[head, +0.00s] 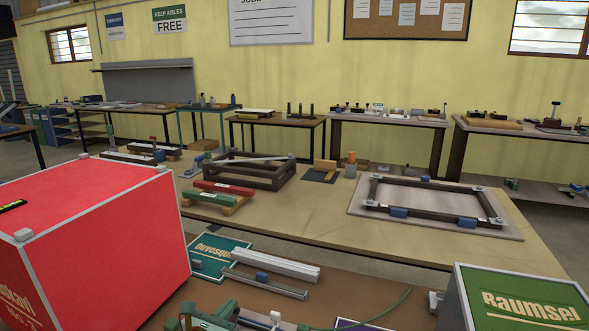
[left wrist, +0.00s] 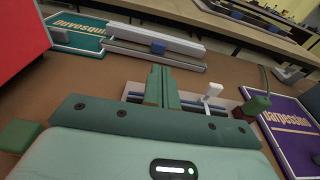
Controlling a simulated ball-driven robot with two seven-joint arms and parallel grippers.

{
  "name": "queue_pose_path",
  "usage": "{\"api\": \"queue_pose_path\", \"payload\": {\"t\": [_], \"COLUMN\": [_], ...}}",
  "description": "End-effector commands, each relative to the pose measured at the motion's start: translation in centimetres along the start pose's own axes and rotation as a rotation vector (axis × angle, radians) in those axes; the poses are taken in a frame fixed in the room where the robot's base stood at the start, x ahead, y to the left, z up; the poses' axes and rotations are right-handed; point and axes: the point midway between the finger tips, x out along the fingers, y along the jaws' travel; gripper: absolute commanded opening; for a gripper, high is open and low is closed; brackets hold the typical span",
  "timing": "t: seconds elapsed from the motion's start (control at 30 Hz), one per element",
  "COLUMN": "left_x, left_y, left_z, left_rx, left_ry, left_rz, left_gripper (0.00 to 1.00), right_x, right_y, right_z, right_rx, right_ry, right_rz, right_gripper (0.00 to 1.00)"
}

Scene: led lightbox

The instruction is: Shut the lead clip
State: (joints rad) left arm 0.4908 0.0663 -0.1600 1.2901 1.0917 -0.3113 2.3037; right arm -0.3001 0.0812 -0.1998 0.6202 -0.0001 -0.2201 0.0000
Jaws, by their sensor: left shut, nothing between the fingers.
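The small white lever, which looks like the lead clip (left wrist: 211,91), stands up from a pale fixture with blue strips (left wrist: 190,103) in the left wrist view. It also shows at the bottom of the head view (head: 276,318). A green lead (left wrist: 260,100) comes to the fixture's right end. My left gripper (left wrist: 160,74) is shut and empty, its green fingers over the fixture, left of the white lever and apart from it in the picture. It shows at the bottom of the head view (head: 226,309). My right gripper is in neither view.
A large red box (head: 130,235) stands at the left. A teal sign (head: 215,255) and metal rails (head: 272,265) lie beyond the fixture. A purple sign panel (left wrist: 292,130) lies right of it.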

Motion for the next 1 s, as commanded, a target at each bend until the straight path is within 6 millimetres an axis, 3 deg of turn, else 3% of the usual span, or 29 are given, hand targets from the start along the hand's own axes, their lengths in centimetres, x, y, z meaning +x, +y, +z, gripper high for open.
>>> {"api": "queue_pose_path", "payload": {"t": [1.0], "left_x": [1.6], "left_y": [0.0], "left_z": [0.2], "left_rx": [0.000], "left_ry": [0.000], "left_rz": [0.000], "left_gripper": [0.00], "right_x": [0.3], "right_y": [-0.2], "right_z": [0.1], "right_rx": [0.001], "right_ry": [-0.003], "right_rz": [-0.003], "right_gripper": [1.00]}}
